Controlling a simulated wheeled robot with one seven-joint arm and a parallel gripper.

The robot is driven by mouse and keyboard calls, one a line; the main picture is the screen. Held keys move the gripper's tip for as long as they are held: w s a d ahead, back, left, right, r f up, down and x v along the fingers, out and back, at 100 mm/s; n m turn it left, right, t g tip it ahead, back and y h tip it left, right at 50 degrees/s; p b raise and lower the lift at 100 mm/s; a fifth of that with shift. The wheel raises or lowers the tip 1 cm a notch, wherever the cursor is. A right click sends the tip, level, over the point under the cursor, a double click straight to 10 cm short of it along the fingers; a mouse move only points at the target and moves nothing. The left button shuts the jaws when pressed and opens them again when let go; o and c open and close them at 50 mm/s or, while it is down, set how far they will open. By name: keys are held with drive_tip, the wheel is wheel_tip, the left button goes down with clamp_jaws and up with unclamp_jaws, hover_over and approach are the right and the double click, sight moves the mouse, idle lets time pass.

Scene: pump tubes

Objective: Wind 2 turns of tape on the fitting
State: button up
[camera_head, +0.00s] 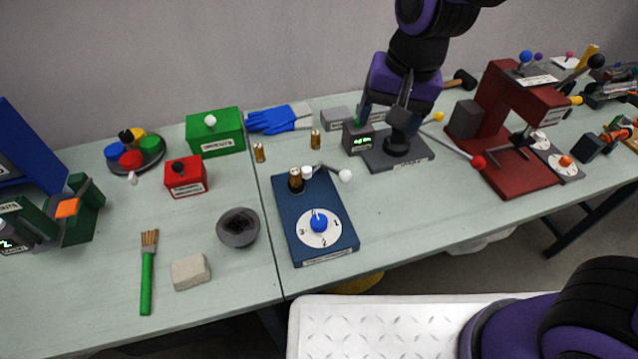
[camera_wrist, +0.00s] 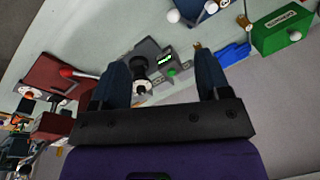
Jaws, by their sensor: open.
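The blue tape-winding base (camera_head: 283,220) stands at the table's middle. A brass fitting (camera_head: 296,179) is upright at its back end. A small white roll (camera_head: 307,172), apparently the tape, is beside it, with an arm ending in a white knob (camera_head: 345,176). A blue dial (camera_head: 319,222) marked 1, 2 and 3 is at its front; its exact setting is unclear. My gripper (camera_head: 380,115) is back and right of this base, above a grey device. In the wrist view my gripper (camera_wrist: 162,65) has its fingers wide apart, with nothing held between them.
The grey device (camera_head: 420,151) has a black post and green display. A red press (camera_head: 512,170) stands right of it, its red-knobbed lever reaching left. Loose brass fittings (camera_head: 259,152) stand behind the blue base. A grey bowl (camera_head: 238,228) is at its left.

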drive_tip(key=g+h, duration=0.1)
drive_tip(key=h, duration=0.1)
approach(319, 220)
drive_tip(key=shift+m, duration=0.3)
wheel_tip(319, 220, down, 9)
drive_tip(key=shift+d+f, duration=0.1)
drive_tip(key=shift+d, duration=0.05)
drive_tip(key=c, duration=1.1)
drive_tip(key=shift+m, duration=1.7)
drive_tip(key=shift+m, duration=0.3)
drive_tip(key=m, duration=0.2)
drive_tip(key=shift+m, duration=0.4)
